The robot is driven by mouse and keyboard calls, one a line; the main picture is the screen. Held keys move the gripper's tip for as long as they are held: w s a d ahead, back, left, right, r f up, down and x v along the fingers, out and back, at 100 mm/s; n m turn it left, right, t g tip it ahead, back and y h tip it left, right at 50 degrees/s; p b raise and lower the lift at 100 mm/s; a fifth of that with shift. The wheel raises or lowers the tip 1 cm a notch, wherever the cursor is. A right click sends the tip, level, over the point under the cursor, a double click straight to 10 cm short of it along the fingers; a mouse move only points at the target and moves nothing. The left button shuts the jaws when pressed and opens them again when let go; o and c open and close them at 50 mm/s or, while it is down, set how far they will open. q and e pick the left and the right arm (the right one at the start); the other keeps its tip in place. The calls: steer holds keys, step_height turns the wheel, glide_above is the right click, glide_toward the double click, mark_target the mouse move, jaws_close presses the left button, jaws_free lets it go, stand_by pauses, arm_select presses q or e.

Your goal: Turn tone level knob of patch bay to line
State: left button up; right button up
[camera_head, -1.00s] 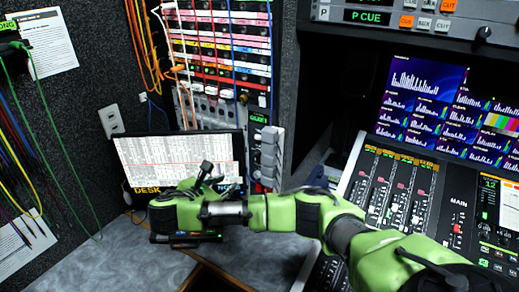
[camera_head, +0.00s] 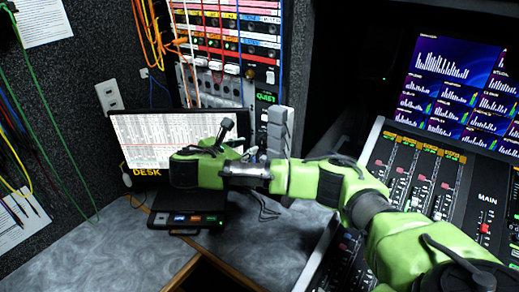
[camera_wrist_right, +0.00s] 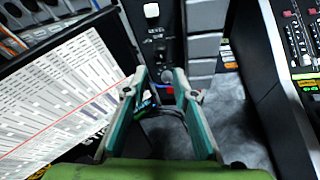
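The patch bay (camera_head: 231,54) stands at the back, with rows of sockets, coloured label strips and plugged cables. The right wrist view shows this panel (camera_wrist_right: 165,22) with a white button and small controls. My right gripper (camera_wrist_right: 160,73) is open and empty, pointing at its lower part between monitor and grey stack. In the head view my arm mostly hides the fingers. My left gripper is out of view.
A monitor (camera_head: 150,134) stands close left of my right gripper, a grey stacked block (camera_head: 278,131) close right. A dark device (camera_head: 188,219) lies on the grey desk (camera_head: 110,250). The mixing console (camera_head: 425,165) is at right. Cables hang at left.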

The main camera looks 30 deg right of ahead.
mark_target(262, 140)
steer(key=p+x, duration=0.1)
steer(key=x, duration=0.8)
steer(key=shift+w+d, duration=0.1)
steer(key=shift+d, duration=0.3)
jaws_close()
